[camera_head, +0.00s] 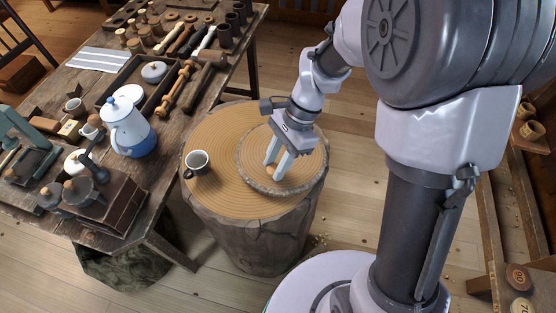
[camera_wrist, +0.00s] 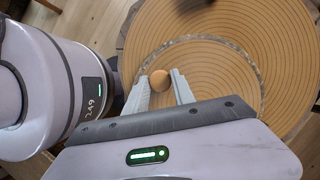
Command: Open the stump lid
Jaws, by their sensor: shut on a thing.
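The stump (camera_head: 262,235) stands upright on the floor with a ringed wooden top. A small round wooden knob (camera_wrist: 160,80) stands on the lid. My gripper (camera_head: 278,168) reaches down over the lid with its fingers on both sides of the knob, shut on it; the fingers also show in the wrist view (camera_wrist: 160,90). The fingers partly hide the knob in the head view.
A cluttered workbench (camera_head: 150,215) with a blue and white pot (camera_head: 128,128) is to the left. A shelf with spools is at the far right. Open floor lies behind the stump.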

